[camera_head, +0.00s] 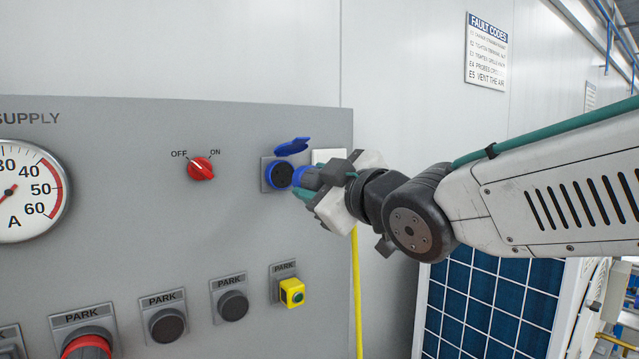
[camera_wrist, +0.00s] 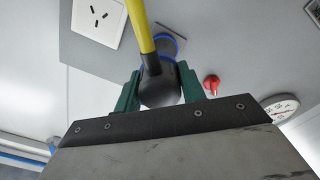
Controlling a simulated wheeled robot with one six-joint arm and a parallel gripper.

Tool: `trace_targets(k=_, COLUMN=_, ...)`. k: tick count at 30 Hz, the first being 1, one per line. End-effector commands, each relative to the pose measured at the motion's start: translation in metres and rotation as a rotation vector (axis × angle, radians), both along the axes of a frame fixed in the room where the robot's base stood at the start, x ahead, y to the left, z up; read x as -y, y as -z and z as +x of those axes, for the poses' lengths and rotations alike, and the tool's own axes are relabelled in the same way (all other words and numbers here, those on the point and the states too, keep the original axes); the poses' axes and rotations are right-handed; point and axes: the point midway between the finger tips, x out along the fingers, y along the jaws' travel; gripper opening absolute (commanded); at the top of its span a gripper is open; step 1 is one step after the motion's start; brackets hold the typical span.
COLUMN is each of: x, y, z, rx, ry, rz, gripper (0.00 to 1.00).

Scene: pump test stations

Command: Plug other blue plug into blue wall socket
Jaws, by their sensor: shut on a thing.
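The blue wall socket (camera_head: 279,174) is on the grey panel, its blue lid (camera_head: 292,146) raised. My gripper (camera_head: 309,186) is just right of the socket and shut on a blue plug (camera_head: 301,175). The plug's front is close to the socket face; I cannot tell whether they touch. In the wrist view, my gripper's green fingers (camera_wrist: 160,92) sit either side of the plug's dark rear body (camera_wrist: 160,88). The yellow cable (camera_wrist: 140,25) leaves the plug's rear. A blue rim (camera_wrist: 175,41) shows beyond the plug, which hides most of the socket.
A red OFF/ON knob (camera_head: 201,168) is to the left. Below is a row of PARK holders, with a yellow plug (camera_head: 292,292) and a red one (camera_head: 88,346). The yellow cable (camera_head: 356,290) hangs at the panel's right edge.

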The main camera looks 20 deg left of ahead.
Motion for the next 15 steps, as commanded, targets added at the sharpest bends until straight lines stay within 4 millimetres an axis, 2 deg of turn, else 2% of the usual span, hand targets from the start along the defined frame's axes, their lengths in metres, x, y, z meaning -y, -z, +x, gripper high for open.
trace_targets(k=15, x=-0.039, y=0.001, z=0.025, rx=-0.002, ry=-0.009, rz=0.0, gripper=0.04)
